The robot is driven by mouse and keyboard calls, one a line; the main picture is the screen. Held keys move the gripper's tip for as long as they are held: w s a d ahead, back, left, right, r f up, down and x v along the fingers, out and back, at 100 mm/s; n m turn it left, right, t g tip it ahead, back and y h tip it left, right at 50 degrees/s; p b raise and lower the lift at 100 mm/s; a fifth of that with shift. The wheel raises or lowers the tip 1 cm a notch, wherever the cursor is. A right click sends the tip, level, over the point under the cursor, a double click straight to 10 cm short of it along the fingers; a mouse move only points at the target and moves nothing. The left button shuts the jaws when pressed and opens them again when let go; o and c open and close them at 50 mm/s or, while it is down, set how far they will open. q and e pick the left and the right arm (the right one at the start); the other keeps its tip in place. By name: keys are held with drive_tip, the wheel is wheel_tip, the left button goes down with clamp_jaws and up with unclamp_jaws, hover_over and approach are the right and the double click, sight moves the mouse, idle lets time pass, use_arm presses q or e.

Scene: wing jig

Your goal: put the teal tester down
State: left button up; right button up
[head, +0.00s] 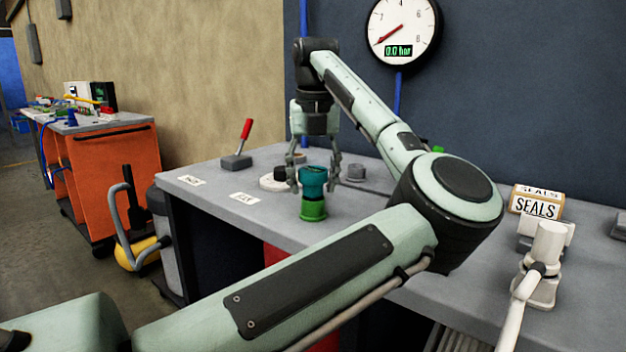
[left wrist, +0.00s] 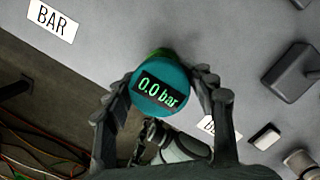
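The teal tester (head: 314,180) stands upright on a green piece (head: 313,209) near the front edge of the grey bench. In the left wrist view the tester (left wrist: 162,92) shows its face with "0.0 bar", and a bit of green shows behind it. My left gripper (head: 315,176) reaches down over the bench, with one finger on each side of the tester. A gap shows between the tester and the right-hand finger, so the gripper looks open around it. Whether the other finger touches is hard to tell.
The grey bench (head: 215,208) bears labels, a red-handled lever (head: 243,140) and round bases behind the tester. A seals box (head: 536,203) and a white fitting (head: 545,265) stand at the right. A wall gauge (head: 402,32) reads 0.0 bar. An orange cart (head: 115,175) stands at the left.

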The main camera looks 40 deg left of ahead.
use_arm(q)
drive_tip(key=shift+o, duration=0.8)
use_arm(e)
drive_tip(key=shift+s+f, duration=0.1)
drive_tip(key=shift+f, duration=0.05)
use_arm(q)
drive_tip(key=shift+r, duration=0.1)
use_arm(e)
drive_tip(key=shift+s, duration=0.1)
use_arm(q)
wheel_tip(320, 180, up, 2)
drive_tip(key=shift+r+p, duration=0.1)
drive_tip(key=shift+p, duration=0.35)
drive_tip(key=r, duration=0.5)
drive_tip(key=s+r, duration=0.1)
drive_tip(key=r, duration=0.1)
drive_tip(key=shift+d+r, duration=0.35)
drive_tip(key=shift+d, duration=0.05)
drive_tip(key=r, duration=0.3)
drive_tip(key=shift+s+d, duration=0.15)
drive_tip(key=shift+d, duration=0.05)
use_arm(e)
drive_tip(key=shift+g, duration=0.3)
drive_tip(key=f, duration=0.1)
drive_tip(key=s+f, duration=0.2)
drive_tip(key=shift+d+f, duration=0.3)
drive_tip(key=shift+f, duration=0.05)
